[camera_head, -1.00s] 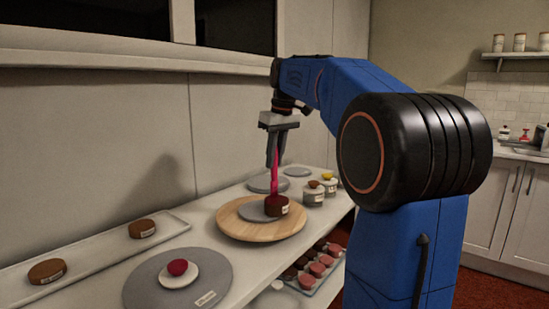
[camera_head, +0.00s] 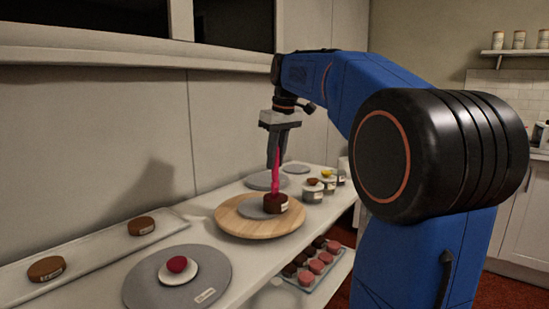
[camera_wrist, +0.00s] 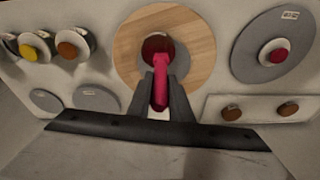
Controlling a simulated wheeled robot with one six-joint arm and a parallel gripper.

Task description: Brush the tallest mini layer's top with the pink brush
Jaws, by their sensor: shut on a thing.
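My gripper (camera_head: 277,153) is shut on the pink brush (camera_head: 276,181), which points down. The brush's lower end meets the top of a dark red-brown mini layer (camera_head: 276,203) in the head view. That layer sits on a small grey disc (camera_head: 250,209) on the round wooden turntable (camera_head: 233,224). In the wrist view the pink brush (camera_wrist: 160,88) runs from between the fingers onto the dark layer (camera_wrist: 152,45). Exact contact is hard to tell. Two brown mini layers, one nearer (camera_head: 46,269) and one farther (camera_head: 141,226), lie on a white tray (camera_head: 95,253) at left.
A grey turntable (camera_head: 215,266) at front holds a white disc with a dark pink piece (camera_head: 177,264). Small cakes fill a lower-shelf tray (camera_head: 313,263). A wall stands close on the left.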

